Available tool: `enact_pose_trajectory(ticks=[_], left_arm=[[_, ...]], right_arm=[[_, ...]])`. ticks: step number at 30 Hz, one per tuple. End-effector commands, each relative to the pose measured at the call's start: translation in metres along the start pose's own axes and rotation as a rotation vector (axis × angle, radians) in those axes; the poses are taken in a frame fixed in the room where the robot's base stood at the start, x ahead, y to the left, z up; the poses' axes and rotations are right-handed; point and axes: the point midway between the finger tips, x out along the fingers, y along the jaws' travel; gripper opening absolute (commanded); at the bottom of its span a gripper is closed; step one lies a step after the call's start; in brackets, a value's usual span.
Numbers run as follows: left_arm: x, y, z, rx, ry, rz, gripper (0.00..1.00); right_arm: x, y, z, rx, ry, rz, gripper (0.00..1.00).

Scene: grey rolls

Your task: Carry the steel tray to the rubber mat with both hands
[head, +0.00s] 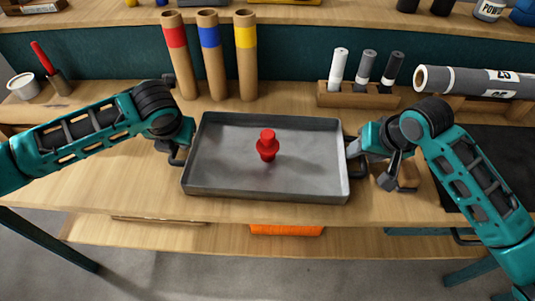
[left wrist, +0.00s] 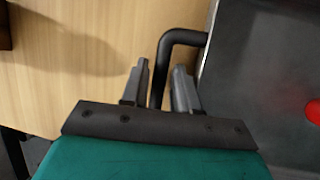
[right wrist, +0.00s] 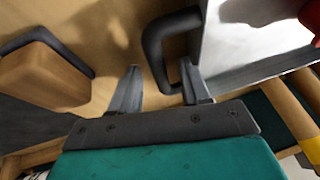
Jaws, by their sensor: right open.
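The steel tray (head: 220,170) sits on the wooden bench with a red knobbed object (head: 267,147) standing on it. It has a dark handle at each short side. My left gripper (head: 180,145) is at the left handle; in the left wrist view the handle bar (left wrist: 178,37) lies between its fingers (left wrist: 163,66), and whether they press on it is unclear. My right gripper (head: 360,150) is at the right handle; in the right wrist view its fingers (right wrist: 162,68) are spread, with the handle (right wrist: 152,40) partly between them. The black rubber mat (head: 490,155) lies at the right, partly behind my right arm.
A wooden block with a dark handle (right wrist: 45,70) lies beside my right gripper, between tray and mat. Behind the tray stand cardboard tubes (head: 210,65) and a marker rack (head: 345,97). A white cup (head: 24,86) stands far left.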

Motion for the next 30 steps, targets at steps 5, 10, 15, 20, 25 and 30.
enact_pose_trajectory(ticks=[5, 10, 15, 20, 25, 30], left_arm=[[0.0, -0.0003, -0.0001, 0.001, 0.0, 0.0, 0.29], [-0.0002, -0.0003, 0.0, 0.0, 0.0, 0.0, 0.15], [-0.0004, -0.0003, 0.0001, 0.0, 0.0, 0.0, 0.0], [-0.0005, -0.0002, 0.0001, 0.0, 0.0, -0.001, 0.0], [-0.0006, -0.0002, 0.0002, 0.0, 0.0, -0.001, 0.0], [-0.0006, -0.0001, 0.0003, 0.0, -0.001, -0.001, 0.0]], right_arm=[[0.0, -0.0001, 0.0001, 0.0, 0.0, 0.0, 0.47], [-0.0002, -0.0001, 0.0001, 0.0, 0.0, 0.0, 0.32], [-0.0003, -0.0001, 0.0, 0.0, 0.0, 0.0, 0.16], [-0.0004, 0.0, 0.0, 0.0, 0.0, 0.0, 0.01], [-0.0005, 0.0, -0.0001, 0.0, 0.0, 0.0, 0.0], [-0.0005, 0.0, -0.0001, 0.0, 0.0, 0.0, 0.0]])
